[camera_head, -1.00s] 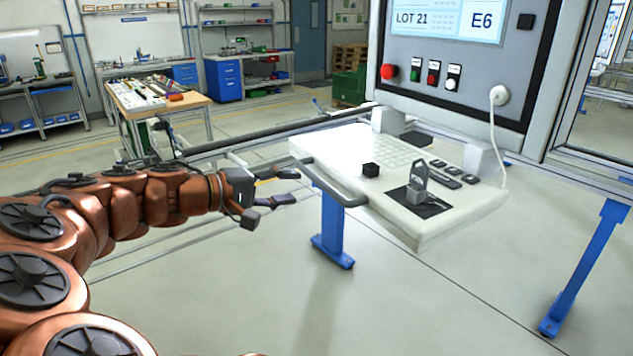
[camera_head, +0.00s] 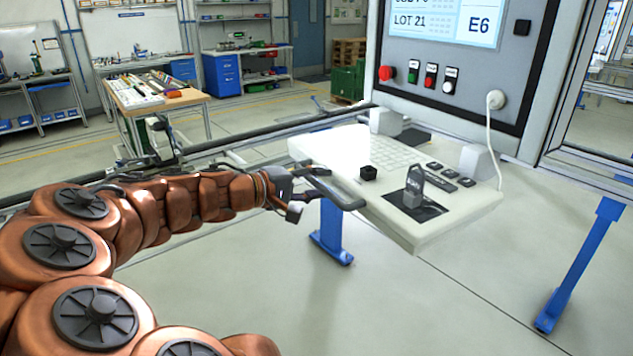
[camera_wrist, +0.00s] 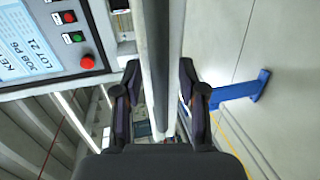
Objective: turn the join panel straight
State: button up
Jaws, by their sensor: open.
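The join panel, as I take it, is the white console (camera_head: 455,218) below the screen cabinet. It carries keys, a small black block and a grey upright piece on a dark pad. A dark bar handle (camera_head: 335,188) runs along its near edge. My gripper (camera_head: 303,200) is open at the left end of this handle. In the wrist view my gripper (camera_wrist: 160,78) has one finger on each side of the handle (camera_wrist: 158,50), which runs between them. I cannot tell whether either finger touches it.
The screen cabinet (camera_head: 455,105) with buttons and a white cable stands behind the console. Blue legs (camera_head: 333,230) stand on the floor beneath. A dark rail (camera_head: 250,138) runs behind my arm. A wooden workbench (camera_head: 160,100) is at the back left. The front floor is clear.

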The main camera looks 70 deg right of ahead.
grip_shut()
dwell(0.6)
